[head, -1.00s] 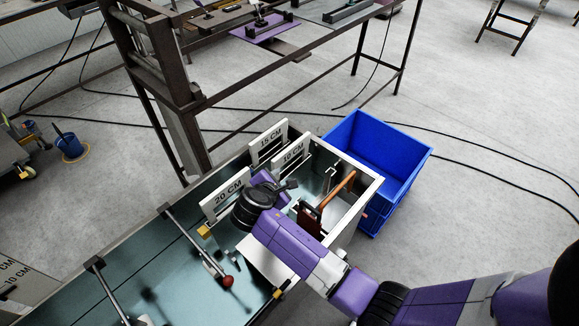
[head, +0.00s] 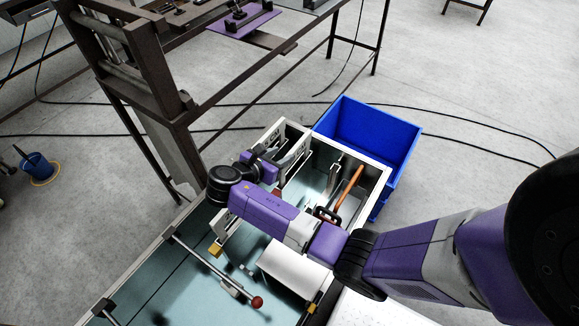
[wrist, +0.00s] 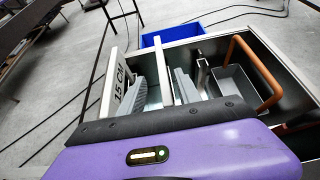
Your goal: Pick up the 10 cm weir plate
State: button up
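In the wrist view a white plate (wrist: 162,66), seen nearly edge-on and with no readable label, stands upright between the two grey fingers of my gripper (wrist: 158,78). From its place beside the 15 cm plate, it appears to be the 10 cm weir plate. Gaps show beside the plate, so the fingers look open around it. The 15 cm plate (wrist: 118,88) stands just to the left, outside the fingers. In the head view my gripper (head: 288,154) reaches into the plate slots at the tank's far end, hiding most of the lettering.
A blue bin (head: 370,135) stands beyond the tank end (head: 378,178). An orange-brown handle (head: 349,188) rises right of the plates. A red-knobbed lever (head: 257,302) crosses the tank. A dark metal frame (head: 140,75) stands at the left.

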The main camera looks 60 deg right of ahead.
aim_at(292, 150)
jog(key=shift+s+x, duration=0.2)
jog(key=shift+x, duration=3.3)
grip_shut()
